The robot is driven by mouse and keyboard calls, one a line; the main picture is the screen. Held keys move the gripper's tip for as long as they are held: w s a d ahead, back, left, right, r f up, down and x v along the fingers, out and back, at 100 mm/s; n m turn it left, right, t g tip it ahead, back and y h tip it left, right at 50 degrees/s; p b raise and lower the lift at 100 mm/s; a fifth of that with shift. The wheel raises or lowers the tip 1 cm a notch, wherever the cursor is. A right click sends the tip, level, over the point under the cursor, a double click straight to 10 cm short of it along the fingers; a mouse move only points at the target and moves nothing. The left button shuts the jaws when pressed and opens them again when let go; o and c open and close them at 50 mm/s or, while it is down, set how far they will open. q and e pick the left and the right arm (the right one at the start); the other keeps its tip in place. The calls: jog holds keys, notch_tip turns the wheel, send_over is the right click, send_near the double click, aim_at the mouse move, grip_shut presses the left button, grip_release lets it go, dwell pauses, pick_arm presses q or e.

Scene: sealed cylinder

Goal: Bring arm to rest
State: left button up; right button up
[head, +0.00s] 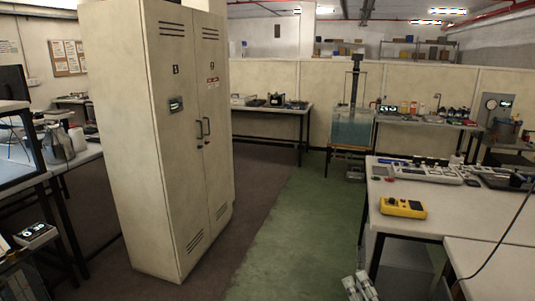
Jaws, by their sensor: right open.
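My right gripper (357,280) shows at the bottom edge, right of centre, as two light grey fingers pointing up. They are apart with nothing seen between them, over the green floor strip (290,230). Most of my right arm is out of the picture. My left gripper is not in view. I cannot make out a sealed cylinder for certain.
A tall beige cabinet (165,130) stands left of centre, doors shut. A white bench (450,220) at right carries a yellow meter (404,207). A water tank (352,128) stands at the back. Benches line the left. The middle floor is clear.

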jog(key=s+d+f+m+g+h, duration=0.3)
jog(key=s+f+m+g, duration=0.1)
jog(key=f+m, duration=0.4)
jog(key=s+d+f+m+g+h, duration=0.3)
jog(key=s+d+f+m+g, duration=0.1)
jog(key=f+m, duration=0.4)
jog(key=s+a+f+m+g+y, duration=0.1)
jog(key=s+a+f+m+g, duration=0.2)
jog(key=s, duration=0.4)
jog(key=s+a+f+m+g+y, duration=0.2)
jog(key=s+f+m+g, duration=0.3)
jog(key=s, duration=0.3)
notch_tip(320, 180, down, 26)
jog(key=s+f+n+g, duration=0.1)
jog(key=s, duration=0.1)
jog(key=s+d+f+g, duration=0.1)
jog(key=s+d+f, duration=0.2)
jog(key=s+f, duration=1.3)
jog(key=shift+s+n, duration=0.3)
jog(key=shift+s, duration=0.05)
